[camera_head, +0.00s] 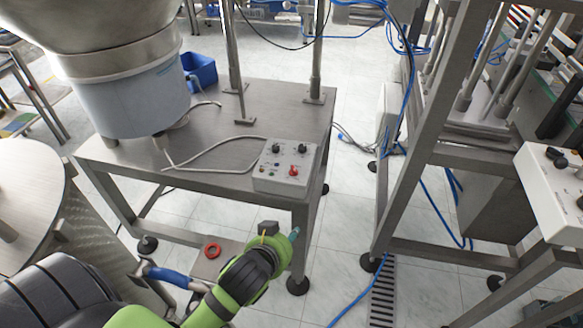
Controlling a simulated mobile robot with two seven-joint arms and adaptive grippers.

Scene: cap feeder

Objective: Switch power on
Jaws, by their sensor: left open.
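A light grey control box (285,167) sits on the near right corner of the steel table (225,135). Its sloped face carries two black knobs along the top, a red knob (293,171) at the lower right and small buttons or lamps. I cannot read any labels or tell the switch position. My left gripper (281,232) is at the end of the green arm coming in from the lower left. It is open and empty, below the box in the picture and apart from it. My right gripper is not in view.
A large metal bowl feeder (125,95) stands at the table's left. A grey cable (215,150) loops from it to the box. A blue bin (199,70) is behind. A steel frame stands right, with another control box (555,195). Tiled floor lies between table and frame.

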